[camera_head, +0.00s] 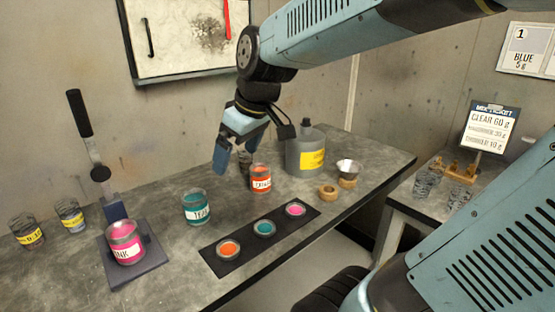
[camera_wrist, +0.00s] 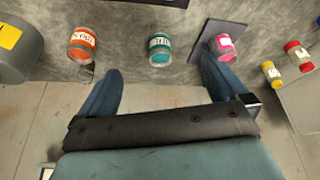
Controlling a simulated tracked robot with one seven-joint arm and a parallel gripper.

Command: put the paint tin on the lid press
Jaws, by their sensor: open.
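The lid press (camera_head: 100,174) stands at the left of the bench, with a black-knobbed lever raised and a flat base plate (camera_head: 138,267). A pink-labelled paint tin (camera_head: 125,243) stands upright on that plate; it also shows in the wrist view (camera_wrist: 224,44). A teal tin (camera_head: 196,207) stands on the bench right of the press, and it is near the middle of the wrist view (camera_wrist: 160,48). An orange tin (camera_head: 261,179) stands further right. My gripper (camera_head: 234,168) is open and empty above the bench, with its fingers pointing down, near the orange and teal tins.
A dark strip (camera_head: 232,268) along the bench front holds orange, teal and pink round pieces. A grey jug (camera_head: 306,152) stands behind the orange tin. A small metal cup (camera_head: 347,169) is to the right. Bare bench lies between.

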